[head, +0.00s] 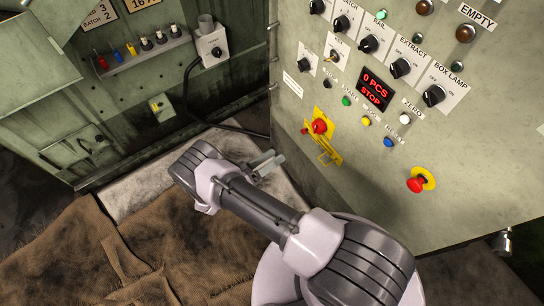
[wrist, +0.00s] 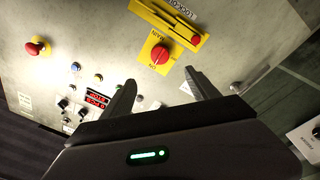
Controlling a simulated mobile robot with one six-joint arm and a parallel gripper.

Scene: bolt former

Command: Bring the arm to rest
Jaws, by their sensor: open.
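My arm reaches from the bottom right of the head view toward the upper left, over a pale slab. My gripper (head: 268,164) is at its far end, close in front of the control panel (head: 470,130). In the wrist view my gripper (wrist: 160,78) has its two dark fingers apart with nothing between them. Beyond the fingertips is the red main switch (wrist: 160,54) on its yellow plate; the fingers appear clear of it. The switch also shows in the head view (head: 319,126), right of and above my gripper. The panel display (head: 375,90) reads "0 PCS STOP".
A red emergency button (head: 415,185) sticks out lower right on the panel. Several knobs and lamps stand above it. At left are a green cabinet with a small tool shelf (head: 140,50) and a grey switch box (head: 211,46) with a black cable.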

